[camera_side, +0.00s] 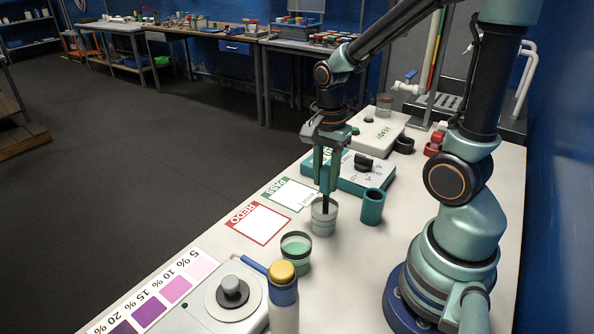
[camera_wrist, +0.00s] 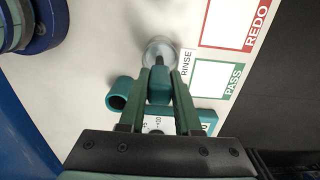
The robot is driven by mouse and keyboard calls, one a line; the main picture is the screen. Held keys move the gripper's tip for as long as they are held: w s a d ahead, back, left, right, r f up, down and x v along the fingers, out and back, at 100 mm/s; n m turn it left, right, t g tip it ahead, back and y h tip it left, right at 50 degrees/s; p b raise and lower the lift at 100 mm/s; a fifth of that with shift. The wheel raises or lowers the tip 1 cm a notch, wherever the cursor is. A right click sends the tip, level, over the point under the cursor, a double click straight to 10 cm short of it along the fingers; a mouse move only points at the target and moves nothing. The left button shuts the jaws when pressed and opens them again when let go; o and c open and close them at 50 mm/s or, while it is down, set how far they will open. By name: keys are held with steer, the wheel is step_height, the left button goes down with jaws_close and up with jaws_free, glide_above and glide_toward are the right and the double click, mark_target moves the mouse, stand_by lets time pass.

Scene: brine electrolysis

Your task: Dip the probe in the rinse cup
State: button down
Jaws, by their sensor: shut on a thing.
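My gripper (camera_side: 325,180) points straight down and is shut on the probe (camera_side: 325,204), a teal body with a dark tip. The clear rinse cup (camera_side: 323,226) stands upright on the bench directly below. The probe's dark tip appears inside the cup's rim; how deep it reaches is hard to tell. In the wrist view, my gripper (camera_wrist: 160,88) holds the probe (camera_wrist: 160,84) between its fingers. Its tip overlaps the round cup (camera_wrist: 150,53), beside the printed word RINSE.
An open teal cylinder (camera_side: 373,208) stands just right of the cup. A cup of green liquid (camera_side: 296,254) and a yellow-capped bottle (camera_side: 283,298) are in front. A teal box with a black knob (camera_side: 378,178) lies behind. REDO (camera_side: 258,224) and PASS (camera_side: 291,194) squares are bare.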

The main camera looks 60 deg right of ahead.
steer(key=shift+r, duration=5.5)
